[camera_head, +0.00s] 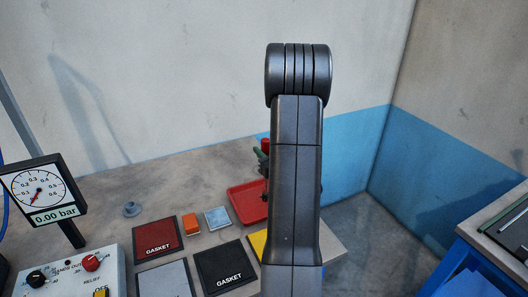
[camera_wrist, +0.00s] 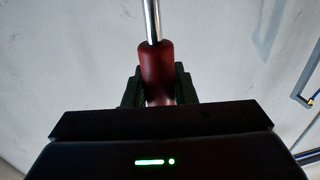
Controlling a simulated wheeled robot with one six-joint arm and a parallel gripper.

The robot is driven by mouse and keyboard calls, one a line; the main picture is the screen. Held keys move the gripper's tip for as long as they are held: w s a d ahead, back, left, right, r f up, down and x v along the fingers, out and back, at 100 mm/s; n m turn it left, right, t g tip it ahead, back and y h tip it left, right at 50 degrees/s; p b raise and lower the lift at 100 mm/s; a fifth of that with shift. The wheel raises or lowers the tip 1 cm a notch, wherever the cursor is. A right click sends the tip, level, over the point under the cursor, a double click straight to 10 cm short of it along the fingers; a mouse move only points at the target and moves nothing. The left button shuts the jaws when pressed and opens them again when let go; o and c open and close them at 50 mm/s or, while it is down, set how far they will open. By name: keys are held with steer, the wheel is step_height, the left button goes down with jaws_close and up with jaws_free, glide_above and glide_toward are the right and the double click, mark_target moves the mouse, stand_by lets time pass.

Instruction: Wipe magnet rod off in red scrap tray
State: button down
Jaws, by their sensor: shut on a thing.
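The magnet rod shows in the wrist view as a red handle (camera_wrist: 157,68) with a shiny metal shaft (camera_wrist: 152,18) running out of the top of the picture. My gripper (camera_wrist: 158,88) is shut on the red handle. In the head view my own arm covers most of the gripper; a bit of red and green (camera_head: 264,150) shows at its left edge. The red scrap tray (camera_head: 243,203) lies on the bench, partly hidden behind my arm. I cannot see whether the rod touches the tray or whether anything clings to the shaft.
Left of the tray lie a blue-grey square (camera_head: 217,218), an orange block (camera_head: 190,224), a dark red gasket plate (camera_head: 158,239) and a black gasket plate (camera_head: 224,267). A pressure gauge (camera_head: 42,195) reading 0.00 bar and a control box (camera_head: 78,275) stand at the left. A blue-framed table (camera_head: 470,262) is at the right.

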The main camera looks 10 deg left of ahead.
steer(key=shift+f, duration=0.1)
steer(key=s+a+b, duration=0.3)
steer(key=a, duration=0.2)
steer(key=shift+s+b, duration=0.2)
steer(key=shift+b, duration=0.2)
stand_by(0.3)
steer(key=shift+d+f, duration=0.1)
steer(key=shift+w+d+f+b, duration=0.1)
steer(key=shift+w+d+b, duration=0.2)
steer(key=shift+w+d, duration=0.4)
steer(key=shift+w+d+r+b, duration=0.1)
steer(key=shift+w+d+b, duration=0.3)
steer(key=shift+d, duration=0.5)
steer(key=shift+w+d+f+b, duration=0.1)
steer(key=shift+w+d+b, duration=0.15)
steer(key=shift+w+d, duration=0.45)
steer(key=shift+s+d, duration=0.1)
steer(key=shift+s, duration=0.05)
